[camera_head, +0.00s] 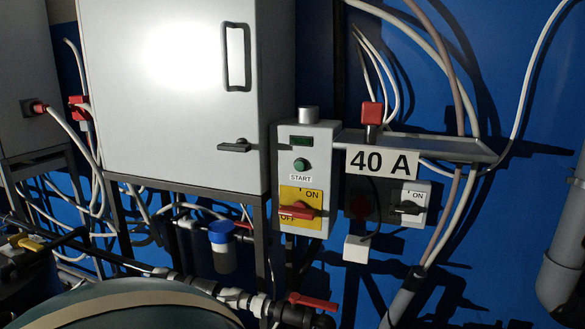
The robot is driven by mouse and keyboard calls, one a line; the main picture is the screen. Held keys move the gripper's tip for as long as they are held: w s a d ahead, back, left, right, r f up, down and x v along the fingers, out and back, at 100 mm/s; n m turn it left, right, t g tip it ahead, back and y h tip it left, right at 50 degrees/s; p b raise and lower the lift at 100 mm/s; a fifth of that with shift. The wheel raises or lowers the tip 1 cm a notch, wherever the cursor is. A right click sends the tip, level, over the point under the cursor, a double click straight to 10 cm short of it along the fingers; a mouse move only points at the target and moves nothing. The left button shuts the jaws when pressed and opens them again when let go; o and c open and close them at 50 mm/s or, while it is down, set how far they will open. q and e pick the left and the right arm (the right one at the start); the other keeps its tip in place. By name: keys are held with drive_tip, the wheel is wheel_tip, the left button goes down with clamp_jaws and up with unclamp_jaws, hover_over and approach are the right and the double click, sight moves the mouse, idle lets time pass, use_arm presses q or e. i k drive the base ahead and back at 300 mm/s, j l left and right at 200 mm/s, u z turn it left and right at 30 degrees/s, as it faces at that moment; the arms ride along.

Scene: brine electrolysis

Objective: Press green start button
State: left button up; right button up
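The green start button (301,165) is a small round button on the front of a narrow grey control box (319,146), right of the large cabinet. A white START label (300,177) sits just below it, and a small dark display (301,141) is above it. Nothing covers the button. Neither of my grippers shows in the head view.
A red rotary switch (297,212) on a yellow ON/OFF plate is below the button. Right of it are a 40 A sign (384,162), a shelf (430,147) and a second switch (409,207). Pipes with a red-handled valve (313,301) lie in front, low.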

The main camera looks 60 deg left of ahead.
sight(299, 166)
drive_tip(key=u, duration=1.75)
drive_tip(key=k+j, duration=0.05)
